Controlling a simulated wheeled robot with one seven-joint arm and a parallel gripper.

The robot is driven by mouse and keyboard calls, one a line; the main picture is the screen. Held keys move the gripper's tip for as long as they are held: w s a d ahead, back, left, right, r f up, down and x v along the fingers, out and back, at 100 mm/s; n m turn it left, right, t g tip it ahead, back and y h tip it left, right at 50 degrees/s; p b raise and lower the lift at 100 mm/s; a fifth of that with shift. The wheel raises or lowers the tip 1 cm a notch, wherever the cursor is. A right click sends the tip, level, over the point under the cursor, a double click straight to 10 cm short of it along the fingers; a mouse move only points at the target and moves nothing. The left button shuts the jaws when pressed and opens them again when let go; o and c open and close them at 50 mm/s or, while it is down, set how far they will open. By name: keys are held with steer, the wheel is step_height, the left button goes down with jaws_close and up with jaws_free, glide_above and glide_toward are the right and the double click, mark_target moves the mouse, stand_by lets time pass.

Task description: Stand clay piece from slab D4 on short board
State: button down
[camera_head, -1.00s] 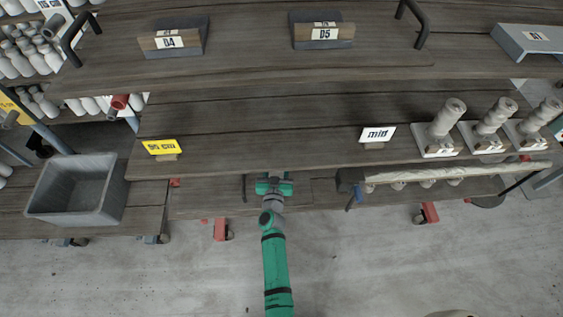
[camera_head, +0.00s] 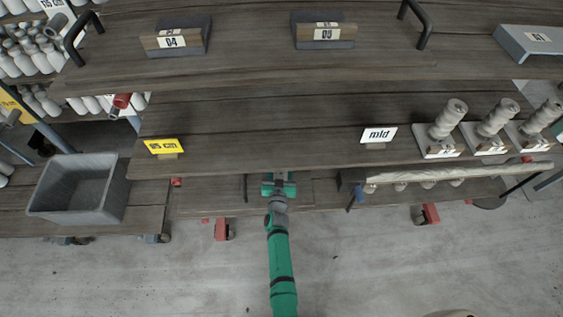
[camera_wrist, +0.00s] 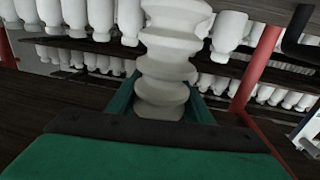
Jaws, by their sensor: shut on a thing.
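My gripper (camera_head: 279,184) is at the front edge of the middle shelf in the head view, its tip partly hidden by that edge. In the wrist view my gripper (camera_wrist: 160,100) is shut on a pale grey, ridged, turned clay piece (camera_wrist: 168,62). The piece stands roughly upright between the green fingers, its top cut off by the picture. The head view does not show the held piece. The D4 slab (camera_head: 176,38) sits on the upper shelf at left, with no clay piece visible on it. I cannot tell which surface is the short board.
On the middle shelf stand a yellow sign (camera_head: 164,147), a "mid" sign (camera_head: 378,134) and several clay pieces on small slabs, one of them at right (camera_head: 449,120). A D5 slab (camera_head: 324,30) is above. A grey bin (camera_head: 80,188) is at left. White bottle-like pieces fill racks behind.

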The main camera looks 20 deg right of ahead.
steer(key=shift+w, duration=0.1)
steer(key=c, duration=0.9)
jaws_free()
steer(key=shift+f, duration=0.15)
steer(key=s+a+r+n+y, duration=0.1)
steer(key=s+a+r, duration=0.1)
steer(key=s+a, duration=0.6)
steer(key=s+a+r+y, duration=0.1)
steer(key=s+a, duration=0.3)
steer(key=s, duration=0.9)
steer(key=s+a+r+n+y, duration=0.1)
steer(key=s+a+r+y, duration=0.1)
steer(key=s+a, duration=0.65)
steer(key=s+r+n+g+y, duration=0.1)
steer(key=s+r+n+y, duration=0.1)
steer(key=s+r, duration=1.3)
steer(key=shift+s+a+r+n+y, duration=0.15)
steer(key=shift+s+r+n+y, duration=0.2)
steer(key=shift+s+y, duration=0.45)
